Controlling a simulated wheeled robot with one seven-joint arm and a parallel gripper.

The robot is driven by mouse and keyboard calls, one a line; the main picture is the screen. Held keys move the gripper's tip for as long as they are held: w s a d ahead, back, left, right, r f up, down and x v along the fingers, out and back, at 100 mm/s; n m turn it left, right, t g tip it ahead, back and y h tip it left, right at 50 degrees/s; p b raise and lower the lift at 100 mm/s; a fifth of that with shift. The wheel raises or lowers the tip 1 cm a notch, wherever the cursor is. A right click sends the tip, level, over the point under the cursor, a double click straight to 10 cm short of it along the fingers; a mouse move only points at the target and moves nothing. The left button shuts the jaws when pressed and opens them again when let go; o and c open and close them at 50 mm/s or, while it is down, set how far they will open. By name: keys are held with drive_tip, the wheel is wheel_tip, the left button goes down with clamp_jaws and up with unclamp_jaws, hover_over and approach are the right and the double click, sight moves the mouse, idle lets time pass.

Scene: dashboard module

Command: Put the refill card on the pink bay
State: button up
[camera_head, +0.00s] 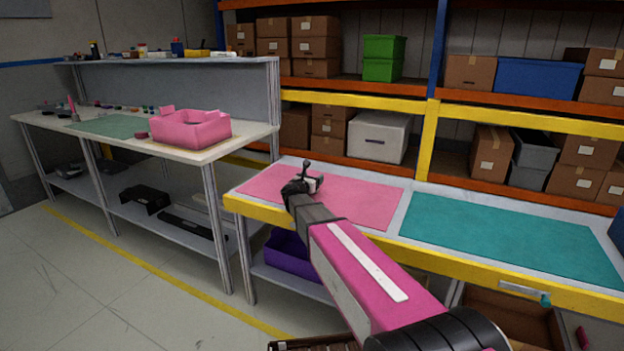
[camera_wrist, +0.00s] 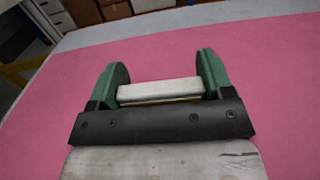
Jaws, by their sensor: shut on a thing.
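The pink bay (camera_head: 355,199) is a flat pink mat on the left part of the yellow-edged bench, and it fills much of the wrist view (camera_wrist: 275,85). My gripper (camera_head: 308,176) is over its left part. In the wrist view my gripper (camera_wrist: 163,88) has its green fingertips shut on a flat white block, which I take for the refill card (camera_wrist: 160,91). The card lies crosswise between the fingertips with the pink mat behind it. I cannot tell whether the card touches the mat. In the head view it is mostly hidden by my gripper.
A teal mat (camera_head: 510,238) lies on the same bench to the right, empty. The pink mat around my gripper is clear. A workbench at the left holds a pink open box (camera_head: 190,131). Shelves with cartons stand behind, and a purple bin (camera_head: 290,254) is below the bench.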

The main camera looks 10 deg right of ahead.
drive_tip(key=o, duration=0.9)
drive_tip(key=v, duration=1.2)
drive_tip(key=shift+r, duration=0.1)
